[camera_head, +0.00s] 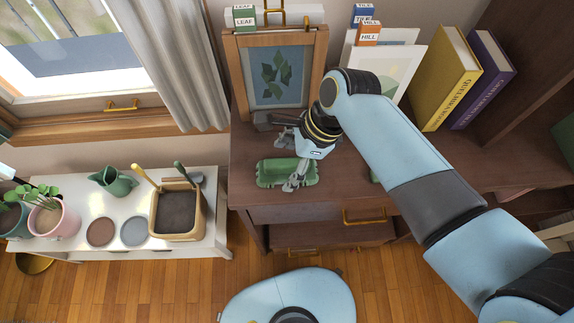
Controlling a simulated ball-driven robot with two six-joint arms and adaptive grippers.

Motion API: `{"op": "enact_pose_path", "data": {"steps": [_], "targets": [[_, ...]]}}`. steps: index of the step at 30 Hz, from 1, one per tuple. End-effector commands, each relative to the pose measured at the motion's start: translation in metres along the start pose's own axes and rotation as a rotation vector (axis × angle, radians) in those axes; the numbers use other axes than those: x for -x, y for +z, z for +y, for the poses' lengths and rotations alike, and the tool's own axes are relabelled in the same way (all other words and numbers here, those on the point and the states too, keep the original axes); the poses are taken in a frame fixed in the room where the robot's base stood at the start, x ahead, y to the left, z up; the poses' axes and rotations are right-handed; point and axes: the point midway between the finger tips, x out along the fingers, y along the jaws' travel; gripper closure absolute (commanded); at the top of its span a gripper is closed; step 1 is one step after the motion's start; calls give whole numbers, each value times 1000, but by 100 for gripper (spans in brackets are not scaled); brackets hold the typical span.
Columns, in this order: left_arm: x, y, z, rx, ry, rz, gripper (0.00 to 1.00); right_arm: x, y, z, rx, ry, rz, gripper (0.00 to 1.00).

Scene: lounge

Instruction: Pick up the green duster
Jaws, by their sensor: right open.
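The green duster (272,173) lies on the brown wooden cabinet top, near its front edge. My right gripper (289,160) is open above and around it. One finger shows behind the duster and the other crosses over its front right part. I cannot tell whether the fingers touch it. Part of the duster is hidden by the near finger. My left gripper is not in view.
A framed leaf picture (276,78) stands behind the gripper. Pale picture cards (407,62) and yellow (447,75) and purple (484,79) books stand to the right. A white bench (105,258) with pots is at left. A small green thing (375,175) is mostly hidden by my right arm.

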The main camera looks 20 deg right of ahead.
Motion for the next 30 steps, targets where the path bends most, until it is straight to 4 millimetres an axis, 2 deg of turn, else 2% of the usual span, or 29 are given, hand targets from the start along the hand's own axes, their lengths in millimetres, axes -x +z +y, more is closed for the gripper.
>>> {"op": "enact_pose_path", "data": {"steps": [3, 10, 16, 24, 30], "targets": [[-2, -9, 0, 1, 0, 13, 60, -11, 0, 1, -1, 1, 0, 23], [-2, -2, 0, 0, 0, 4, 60, -12, 0, 1, -1, 0, 0, 23], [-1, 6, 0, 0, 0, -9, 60, -12, 0, 1, -1, 0, 0, 49], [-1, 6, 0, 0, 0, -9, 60, -12, 0, 1, -1, 0, 0, 85], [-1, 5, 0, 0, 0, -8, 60, -11, 0, 0, 0, 0, 0, 85]]}}
